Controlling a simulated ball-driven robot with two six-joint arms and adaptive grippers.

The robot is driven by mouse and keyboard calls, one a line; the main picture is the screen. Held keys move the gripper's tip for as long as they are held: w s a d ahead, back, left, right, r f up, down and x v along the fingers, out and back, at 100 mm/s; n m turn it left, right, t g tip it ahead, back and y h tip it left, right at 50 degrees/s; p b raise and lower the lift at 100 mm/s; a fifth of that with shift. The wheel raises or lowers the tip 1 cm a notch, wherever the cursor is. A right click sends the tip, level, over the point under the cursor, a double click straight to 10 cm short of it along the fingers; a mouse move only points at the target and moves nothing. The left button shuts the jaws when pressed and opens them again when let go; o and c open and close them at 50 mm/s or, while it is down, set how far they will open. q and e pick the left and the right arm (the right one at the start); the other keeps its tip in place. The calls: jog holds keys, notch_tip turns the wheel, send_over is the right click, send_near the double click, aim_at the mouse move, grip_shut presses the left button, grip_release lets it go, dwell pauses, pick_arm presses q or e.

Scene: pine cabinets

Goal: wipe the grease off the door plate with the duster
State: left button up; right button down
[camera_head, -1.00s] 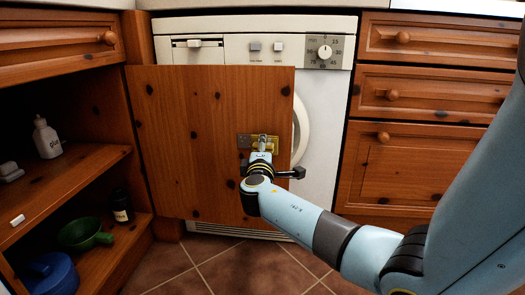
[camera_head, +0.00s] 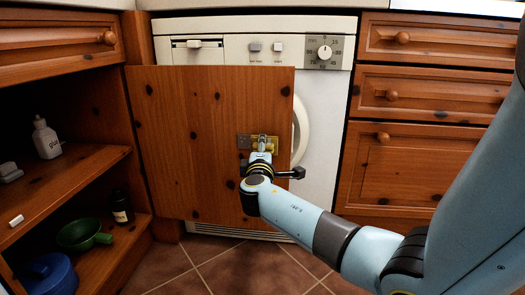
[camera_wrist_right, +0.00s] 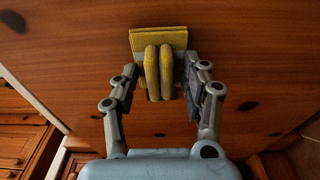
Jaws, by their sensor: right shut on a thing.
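The door plate (camera_head: 243,141) is a dull grey-brown patch on the knotty pine door panel. The yellow duster (camera_head: 273,144) lies at its right side, against the door, and seems to cover part of it. In the right wrist view the duster (camera_wrist_right: 158,38) shows a flat yellow pad against the wood and a two-lobed yellow grip. My right gripper (camera_head: 262,148) is shut on that grip; its fingers (camera_wrist_right: 161,72) stand on both sides of it. I cannot make out grease on the visible part of the plate. My left gripper is not in view.
The pine door (camera_head: 185,120) stands in front of a white washing machine (camera_head: 325,120). Open shelves at left hold a white bottle (camera_head: 46,140), a green pan (camera_head: 78,236), a dark jar (camera_head: 122,208) and a blue pot (camera_head: 50,275). Drawers (camera_head: 430,92) stand at right. The tiled floor (camera_head: 240,268) is clear.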

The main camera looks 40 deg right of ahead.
jog(key=shift+w+a+b, duration=0.35)
jog(key=shift+w+a, duration=0.05)
jog(key=shift+w, duration=0.15)
jog(key=shift+w, duration=0.1)
jog(key=shift+w+a+f+b, duration=0.1)
jog(key=shift+w+a+b, duration=0.45)
jog(key=shift+w+a, duration=0.25)
jog(key=shift+w+r, duration=0.1)
jog(key=shift+r, duration=0.1)
